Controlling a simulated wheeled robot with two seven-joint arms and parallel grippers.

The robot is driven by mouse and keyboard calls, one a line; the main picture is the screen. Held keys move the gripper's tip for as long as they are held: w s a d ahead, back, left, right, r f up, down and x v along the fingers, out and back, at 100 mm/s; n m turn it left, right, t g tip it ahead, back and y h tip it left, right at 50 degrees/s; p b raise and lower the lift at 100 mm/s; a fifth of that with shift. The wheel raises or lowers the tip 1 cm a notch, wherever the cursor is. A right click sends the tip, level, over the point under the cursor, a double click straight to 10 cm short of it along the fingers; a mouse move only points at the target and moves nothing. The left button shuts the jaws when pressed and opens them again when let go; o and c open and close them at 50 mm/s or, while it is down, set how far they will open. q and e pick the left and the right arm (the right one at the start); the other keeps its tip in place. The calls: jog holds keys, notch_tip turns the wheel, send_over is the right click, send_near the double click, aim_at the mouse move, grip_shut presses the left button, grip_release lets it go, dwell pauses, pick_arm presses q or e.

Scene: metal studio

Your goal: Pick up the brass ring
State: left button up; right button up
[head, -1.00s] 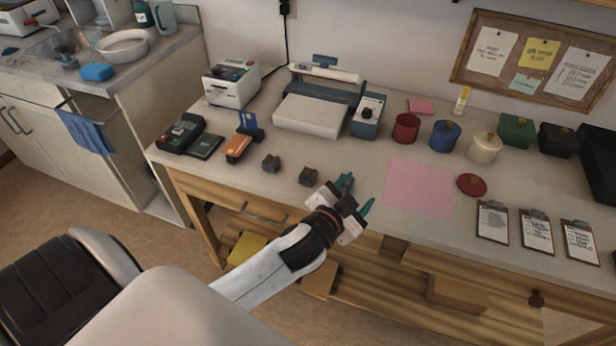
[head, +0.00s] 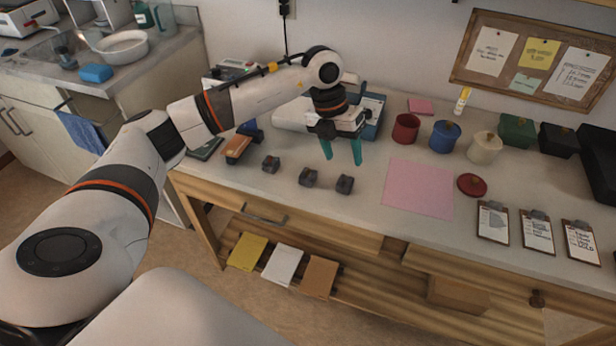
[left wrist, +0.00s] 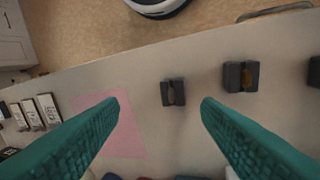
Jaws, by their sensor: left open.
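Three small dark grey holders stand in a row near the table's front edge: left (head: 270,163), middle (head: 308,177) and right (head: 344,184). In the left wrist view the middle holder (left wrist: 231,77) has a gold-brown, ring-like piece (left wrist: 246,77) in its slot, which looks like the brass ring. The right holder (left wrist: 166,93) has a darker brownish piece in its slot; its metal is unclear. My left gripper (head: 342,161) is open and empty, pointing down above the table, behind and above the right holder. Its teal fingers (left wrist: 160,101) are apart. My right gripper is not seen.
A pink mat (head: 418,188) lies right of the holders, with a red lid (head: 472,185) beyond it. Red (head: 405,128), blue (head: 445,136) and cream (head: 484,147) pots stand behind. An orange-brown block (head: 236,149) is at the left. The table between holders and mat is clear.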

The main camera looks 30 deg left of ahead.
pick_arm(q)
jog(key=a+r+n+y, duration=0.1)
jog(key=a+r+y, duration=0.15)
jog(key=a, duration=0.55)
send_over(309, 169)
jog(key=shift+g+y, duration=0.3)
jog(key=shift+y, duration=0.05)
jog(key=f, duration=0.4)
jog(key=w+f, duration=0.1)
jog(key=f, duration=0.1)
jog(key=shift+a+p, duration=0.1)
jog(key=shift+p, duration=0.25)
jog(key=shift+s+f+p, duration=0.15)
jog(key=shift+f+p, duration=0.1)
jog(key=shift+f, duration=1.3)
jog(key=shift+s+f+p, duration=0.1)
jog(key=shift+f+p, duration=0.1)
jog(key=shift+f, duration=1.35)
jog(key=shift+c, duration=0.4)
jog(key=c, duration=1)
jog(key=shift+r, duration=0.1)
